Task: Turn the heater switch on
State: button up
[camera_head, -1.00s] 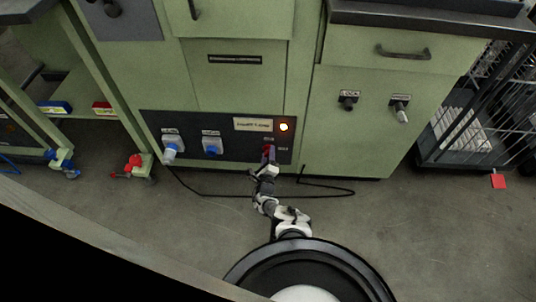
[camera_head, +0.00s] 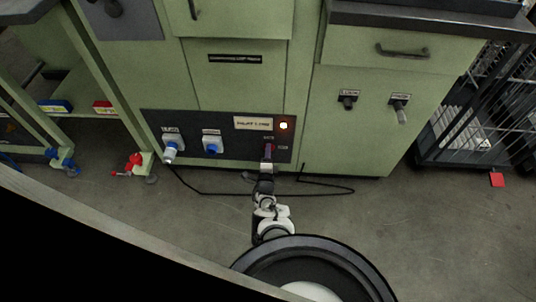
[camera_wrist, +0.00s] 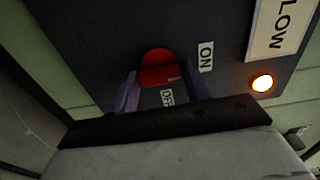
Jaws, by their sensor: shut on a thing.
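The heater switch is a red rotary knob (camera_wrist: 158,68) on the dark control panel (camera_wrist: 100,35), with an ON label (camera_wrist: 206,57) and an OFF label (camera_wrist: 167,97) beside it. In the wrist view my gripper (camera_wrist: 160,88) has its two fingers on either side of the red knob, shut on it. In the head view my gripper (camera_head: 268,158) reaches the lower right of the panel (camera_head: 230,155) and mostly covers the knob. A lamp (camera_head: 284,125) above it glows; it also shows in the wrist view (camera_wrist: 262,83).
Two sockets or plugs with blue parts (camera_head: 170,150) (camera_head: 212,145) sit on the panel to the left. Two black-and-grey knobs (camera_head: 348,100) (camera_head: 399,105) are on the green cabinet at right. A black cable (camera_head: 215,193) lies on the floor. A wire cart (camera_head: 470,130) stands at right.

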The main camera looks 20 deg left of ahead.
dwell(0.3)
jog(key=o, duration=1)
jog(key=shift+s, duration=0.1)
jog(key=p+v, duration=0.7)
jog(key=v, duration=0.6)
jog(key=shift+s+d, duration=0.15)
jog(key=shift+s, duration=0.2)
